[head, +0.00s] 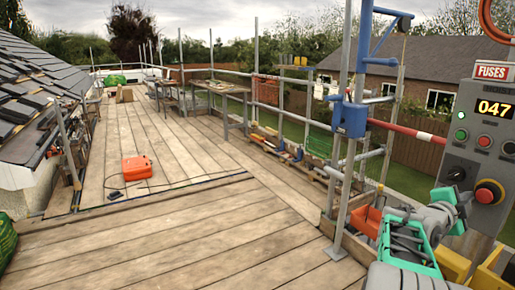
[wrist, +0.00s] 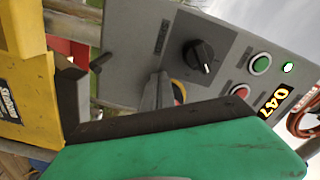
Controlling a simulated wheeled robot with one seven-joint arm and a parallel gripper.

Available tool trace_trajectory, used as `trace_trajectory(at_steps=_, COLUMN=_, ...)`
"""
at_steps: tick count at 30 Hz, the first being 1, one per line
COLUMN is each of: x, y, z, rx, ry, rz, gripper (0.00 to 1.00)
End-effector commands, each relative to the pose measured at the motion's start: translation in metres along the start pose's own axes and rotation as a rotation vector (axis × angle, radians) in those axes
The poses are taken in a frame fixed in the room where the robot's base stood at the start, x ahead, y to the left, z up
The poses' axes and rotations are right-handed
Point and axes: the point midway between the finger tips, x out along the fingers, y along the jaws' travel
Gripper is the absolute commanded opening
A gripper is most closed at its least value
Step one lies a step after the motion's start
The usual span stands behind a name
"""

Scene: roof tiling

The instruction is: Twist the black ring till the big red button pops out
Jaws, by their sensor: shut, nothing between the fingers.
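The big red button (head: 485,196) sits low on the grey control box at the right of the head view, with the black ring (head: 500,186) around it. In the wrist view only a sliver of the red button (wrist: 179,92) and some yellow beside it show; my gripper hides the rest. My gripper (head: 467,198), teal and grey, is just left of the button in the head view. It is shut and empty. In the wrist view its grey fingers (wrist: 157,90) point at the panel beside the button. I cannot tell whether they touch the ring.
The grey control box (head: 478,150) also carries a black knob (wrist: 200,57), a green button (wrist: 260,63), a small red button (wrist: 240,90) and a display (head: 495,108) reading 047. Scaffold poles (head: 350,120) stand left of it. Yellow bins (head: 452,264) lie below. The plank deck is mostly clear.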

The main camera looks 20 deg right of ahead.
Motion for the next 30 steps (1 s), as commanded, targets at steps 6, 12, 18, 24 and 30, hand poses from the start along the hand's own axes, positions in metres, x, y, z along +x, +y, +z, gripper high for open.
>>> trace_trajectory(at_steps=6, x=-0.031, y=0.005, z=0.005, rx=0.002, ry=-0.003, rz=-0.005, gripper=0.0)
trace_trajectory(at_steps=12, x=-0.054, y=0.004, z=0.003, rx=0.001, ry=-0.003, rz=-0.002, gripper=0.0)
trace_trajectory(at_steps=18, x=-0.056, y=0.002, z=0.001, rx=-0.001, ry=-0.002, rz=0.001, gripper=0.0)
trace_trajectory(at_steps=24, x=-0.054, y=0.0, z=-0.002, rx=-0.035, ry=0.001, rz=0.006, gripper=0.0)
trace_trajectory(at_steps=30, x=-0.045, y=0.004, z=-0.017, rx=-0.305, ry=0.024, rz=0.024, gripper=0.0)
